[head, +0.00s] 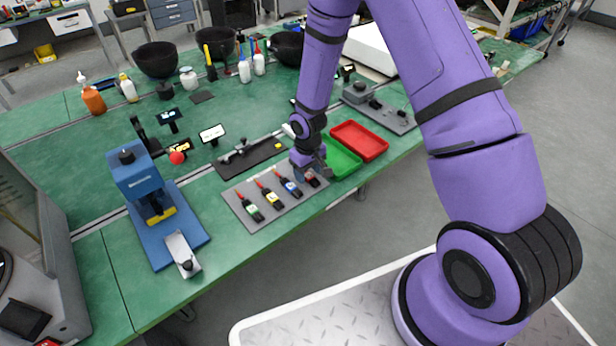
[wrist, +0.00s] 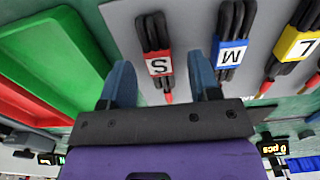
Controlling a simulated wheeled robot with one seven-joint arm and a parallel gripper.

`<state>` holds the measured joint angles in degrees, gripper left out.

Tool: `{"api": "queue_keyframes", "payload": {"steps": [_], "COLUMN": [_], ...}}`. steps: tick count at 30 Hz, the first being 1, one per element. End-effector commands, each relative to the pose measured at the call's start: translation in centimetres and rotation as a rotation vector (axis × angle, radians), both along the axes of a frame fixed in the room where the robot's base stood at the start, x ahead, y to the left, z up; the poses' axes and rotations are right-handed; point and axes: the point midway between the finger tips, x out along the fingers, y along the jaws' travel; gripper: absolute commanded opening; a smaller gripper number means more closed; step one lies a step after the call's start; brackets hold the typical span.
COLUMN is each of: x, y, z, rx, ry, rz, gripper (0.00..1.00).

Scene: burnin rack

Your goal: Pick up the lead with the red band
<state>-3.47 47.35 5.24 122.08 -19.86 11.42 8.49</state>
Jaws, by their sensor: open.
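The lead with the red band (wrist: 158,63) lies on a grey mat (wrist: 190,12). Its band is marked S, with black coils to one side and a red tip to the other. In the wrist view it sits between the two blue fingers of my gripper (wrist: 161,62), which are open and empty. Contact with the lead cannot be told. In the head view my gripper (head: 309,170) is over the mat's right end, partly hiding the red-banded lead (head: 312,179).
Beside it lie leads with a blue band (head: 290,187), a yellow band (head: 270,196) and a green band (head: 251,209). A green tray (head: 345,166) and a red tray (head: 362,142) stand close on the right. A black fixture (head: 248,154) lies behind the mat.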

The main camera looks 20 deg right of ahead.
Motion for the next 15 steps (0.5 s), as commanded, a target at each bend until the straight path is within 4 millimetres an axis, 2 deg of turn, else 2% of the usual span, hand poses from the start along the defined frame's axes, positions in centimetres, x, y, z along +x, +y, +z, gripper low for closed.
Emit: {"api": "queue_keyframes", "payload": {"steps": [3, 10, 11, 15], "x": [0.0, 0.03, 0.03, 0.03], "y": [0.03, 0.01, 0.01, 0.01], "z": [-0.79, -0.88, -0.88, -0.86], "rx": [0.0, 0.0, 0.0, 0.0], "ry": [0.0, -0.001, -0.001, -0.001], "rz": [0.0, -0.001, -0.001, -0.001], "gripper": [0.56, 0.56, 0.54, 0.22]}}
